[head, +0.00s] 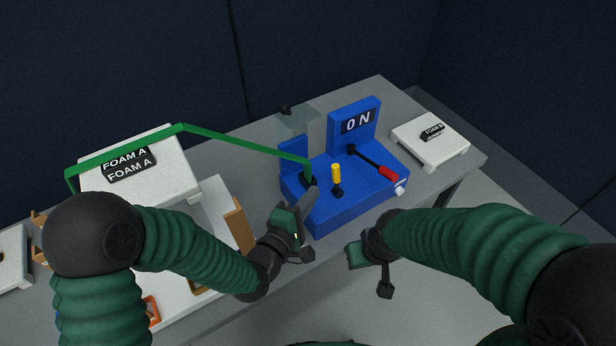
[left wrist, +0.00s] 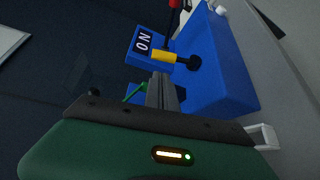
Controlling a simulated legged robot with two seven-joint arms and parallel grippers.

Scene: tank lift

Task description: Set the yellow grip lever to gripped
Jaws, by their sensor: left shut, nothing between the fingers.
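The yellow grip lever (head: 336,173) stands roughly upright on a short black stem on the blue control box (head: 345,207). My left gripper (head: 309,198) is shut and empty at the box's front left, to the left of and below the lever in the head view. In the left wrist view the shut fingers (left wrist: 163,92) point toward the yellow lever (left wrist: 163,56), with a gap showing between them. My right gripper (head: 384,288) hangs in front of the table, away from the box; its finger opening cannot be made out.
A red-handled lever (head: 387,173) on a black rod lies to the right of the yellow one, under an "ON" sign (head: 357,121). A green bar (head: 240,142) runs from the box to the FOAM A block (head: 150,190). A white FOAM block (head: 432,147) is at the right.

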